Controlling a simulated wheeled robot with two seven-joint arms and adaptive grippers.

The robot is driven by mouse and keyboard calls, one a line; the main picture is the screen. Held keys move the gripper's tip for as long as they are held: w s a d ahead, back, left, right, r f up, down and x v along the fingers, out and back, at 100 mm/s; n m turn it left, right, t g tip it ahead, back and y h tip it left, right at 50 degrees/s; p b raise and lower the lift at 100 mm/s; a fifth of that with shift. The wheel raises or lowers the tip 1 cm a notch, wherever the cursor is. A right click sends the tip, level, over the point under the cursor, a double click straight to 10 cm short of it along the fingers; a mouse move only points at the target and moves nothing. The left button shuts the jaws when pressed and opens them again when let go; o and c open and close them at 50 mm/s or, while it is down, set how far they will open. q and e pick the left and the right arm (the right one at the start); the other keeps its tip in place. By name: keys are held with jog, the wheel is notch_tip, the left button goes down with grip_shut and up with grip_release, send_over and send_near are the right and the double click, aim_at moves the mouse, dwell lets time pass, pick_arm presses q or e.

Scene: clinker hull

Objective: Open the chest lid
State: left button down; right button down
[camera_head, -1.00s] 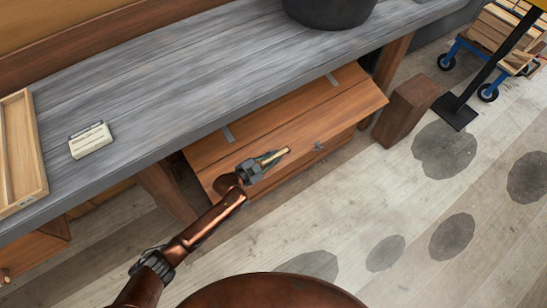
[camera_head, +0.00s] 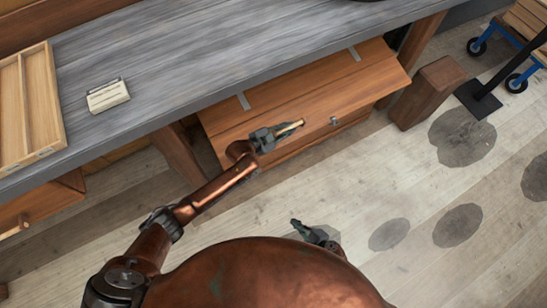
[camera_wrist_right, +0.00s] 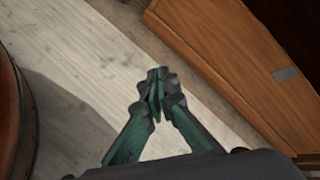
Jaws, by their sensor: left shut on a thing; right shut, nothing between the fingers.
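The wooden chest stands under the grey bench, its broad brown lid (camera_head: 320,85) facing up. Two metal straps cross the lid near the bench, and a small metal plate (camera_head: 334,121) is at its front edge. My left gripper (camera_head: 284,131) is at the lid's front edge, shut on a short tan bar (camera_head: 291,127). Whether the lid is raised at all, I cannot tell. My right gripper (camera_head: 297,224) is shut and empty, low over the floor in front of the chest. In the right wrist view its fingertips (camera_wrist_right: 157,75) meet, apart from the chest (camera_wrist_right: 225,50).
The bench top (camera_head: 200,65) overhangs the chest's back part. A wooden post (camera_head: 428,92) stands close to the chest's right end. A wooden tray (camera_head: 62,110) and a small card block (camera_head: 108,95) are on the bench. The stained plank floor in front is clear.

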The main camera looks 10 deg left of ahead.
pick_arm(q)
jog(key=shift+r, duration=0.1)
jog(key=shift+w, duration=0.1)
pick_arm(e)
jog(key=w+a+r+m+t, duration=0.2)
jog(key=w+a+r+m, duration=0.2)
jog(key=w+r, duration=0.2)
jog(key=w+a+r+m+t+y, duration=0.1)
jog(key=w+a+r+m, duration=0.3)
jog(key=w, duration=0.5)
jog(key=w+a+r+m+t, duration=0.3)
jog(key=w+a+r+m, duration=0.1)
jog(key=w+r, duration=0.3)
jog(key=shift+w+a+r, duration=0.3)
jog(key=shift+w+a, duration=0.2)
pick_arm(q)
jog(key=shift+a, duration=0.1)
